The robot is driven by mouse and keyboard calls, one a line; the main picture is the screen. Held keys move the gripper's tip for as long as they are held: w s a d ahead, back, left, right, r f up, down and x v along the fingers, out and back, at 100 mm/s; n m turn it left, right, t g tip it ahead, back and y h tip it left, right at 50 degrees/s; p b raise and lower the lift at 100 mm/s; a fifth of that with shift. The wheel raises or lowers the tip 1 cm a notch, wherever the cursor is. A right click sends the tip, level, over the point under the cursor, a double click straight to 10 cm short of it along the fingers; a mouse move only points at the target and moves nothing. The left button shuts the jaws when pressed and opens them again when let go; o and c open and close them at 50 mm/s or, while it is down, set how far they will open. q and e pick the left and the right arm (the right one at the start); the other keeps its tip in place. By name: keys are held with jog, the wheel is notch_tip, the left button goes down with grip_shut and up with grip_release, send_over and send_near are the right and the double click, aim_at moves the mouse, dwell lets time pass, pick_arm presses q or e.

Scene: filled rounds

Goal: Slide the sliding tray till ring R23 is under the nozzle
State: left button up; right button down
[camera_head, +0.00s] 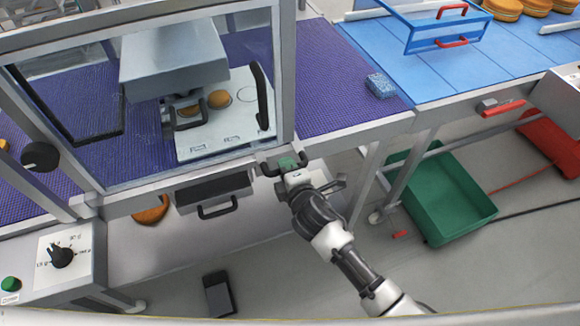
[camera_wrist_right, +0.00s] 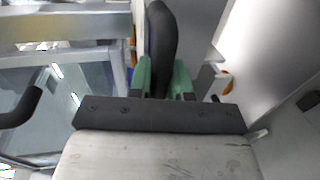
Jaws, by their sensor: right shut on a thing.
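The white sliding tray (camera_head: 245,122) lies on the purple belt behind the clear front panel. An orange-brown round (camera_head: 219,99) shows on it, and another (camera_head: 188,110) is partly hidden by the nozzle area under the grey machine head (camera_head: 175,55). The ring labels on the tray are too small to read. My right gripper (camera_head: 287,163) is at the lower right corner of the front frame. In the wrist view its green fingers (camera_wrist_right: 161,80) are shut on a black handle (camera_wrist_right: 161,45). I cannot tell what this handle belongs to. My left gripper is not in view.
A grey drawer with a black handle (camera_head: 218,208) is left of my right gripper. A control box with a knob (camera_head: 61,256) stands at lower left. A green crate (camera_head: 450,200) is on the floor at right. A blue sponge (camera_head: 380,85) lies on the purple belt.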

jog(key=c, duration=1.1)
grip_release()
jog(key=shift+o, duration=0.2)
jog(key=b+v, duration=0.1)
jog(key=v, duration=0.9)
jog(key=shift+s, duration=0.35)
jog(key=shift+d, duration=0.1)
